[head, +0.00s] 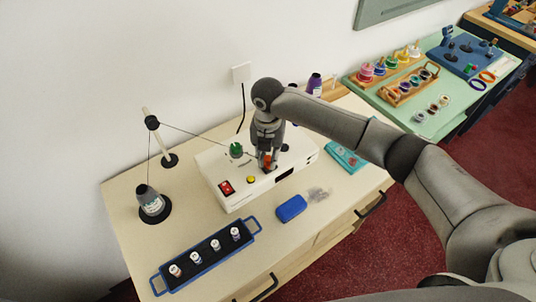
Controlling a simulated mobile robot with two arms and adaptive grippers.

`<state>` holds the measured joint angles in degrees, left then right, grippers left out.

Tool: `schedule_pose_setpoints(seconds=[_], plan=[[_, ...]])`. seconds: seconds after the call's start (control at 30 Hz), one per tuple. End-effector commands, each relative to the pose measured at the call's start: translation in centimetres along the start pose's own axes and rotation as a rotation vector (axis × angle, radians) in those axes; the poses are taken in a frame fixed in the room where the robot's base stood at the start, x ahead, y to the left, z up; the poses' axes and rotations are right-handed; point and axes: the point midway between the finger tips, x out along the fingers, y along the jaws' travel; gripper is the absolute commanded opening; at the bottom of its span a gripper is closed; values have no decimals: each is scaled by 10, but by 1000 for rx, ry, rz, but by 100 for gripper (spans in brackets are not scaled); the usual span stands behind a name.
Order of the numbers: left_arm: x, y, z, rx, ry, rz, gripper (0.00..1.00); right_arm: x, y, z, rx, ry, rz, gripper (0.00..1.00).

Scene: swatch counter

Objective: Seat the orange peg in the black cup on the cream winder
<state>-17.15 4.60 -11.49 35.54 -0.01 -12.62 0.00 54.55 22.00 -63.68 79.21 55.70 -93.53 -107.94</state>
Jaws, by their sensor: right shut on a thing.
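The cream winder (238,194) stands on the counter, with a red switch, a yellow button and a green knob-like part on it. My right gripper (267,161) points down over the middle of the winder and is shut on the orange peg (267,159). Only a small part of the peg shows between the fingers. The black cup is mostly hidden by the gripper and peg. I cannot tell whether the peg is in the cup or just above it. My left gripper is not in view.
A blue tray (193,275) of several small spools lies at the front left. A blue box (291,208) lies before the winder. A green table (430,129) stands at right.

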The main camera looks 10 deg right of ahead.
Motion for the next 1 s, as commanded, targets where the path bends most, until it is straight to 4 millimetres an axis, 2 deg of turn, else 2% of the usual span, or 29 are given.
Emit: schedule_pose_setpoints(seconds=[0.33, 0.37, 0.5, 0.57, 0.87, 1.0], plan=[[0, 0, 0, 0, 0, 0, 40, 0, 0, 0, 0, 0, 0, 6], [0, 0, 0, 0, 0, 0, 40, 0, 0, 0, 0, 0, 0, 20], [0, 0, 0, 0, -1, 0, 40, 0, 0, 0, 0, 1, 0, 38], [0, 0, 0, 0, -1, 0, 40, 0, 0, 0, 0, 1, 0, 44], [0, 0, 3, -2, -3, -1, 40, -1, 0, 0, 0, 0, 1, 44], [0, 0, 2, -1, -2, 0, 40, -14, 1, 0, -1, -1, 3, 44]])
